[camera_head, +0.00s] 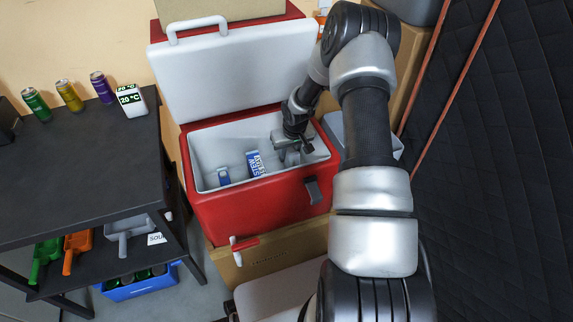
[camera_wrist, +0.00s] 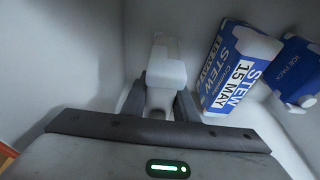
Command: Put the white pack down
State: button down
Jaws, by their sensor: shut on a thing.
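The white pack (camera_wrist: 166,66) is between the fingers of my gripper (camera_wrist: 160,98) in the wrist view. My gripper (camera_head: 290,154) is shut on it, inside the right part of the open red cooler (camera_head: 262,200). The pack's lower end is close to the white inner floor, but I cannot tell whether it touches. In the head view my gripper mostly hides the pack.
A blue and white stew carton (camera_wrist: 236,68) marked 15 MAY and a blue ice pack (camera_wrist: 298,72) lie in the cooler beside the white pack. The cooler's white lid (camera_head: 240,70) stands open. A dark shelf table (camera_head: 80,160) with cans is at left.

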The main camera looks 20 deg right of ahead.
jog(key=shift+f+b, duration=0.4)
jog(key=shift+f, duration=1.3)
jog(key=shift+f+b, duration=0.3)
jog(key=c, duration=1.4)
grip_release()
jog(key=shift+r, duration=0.1)
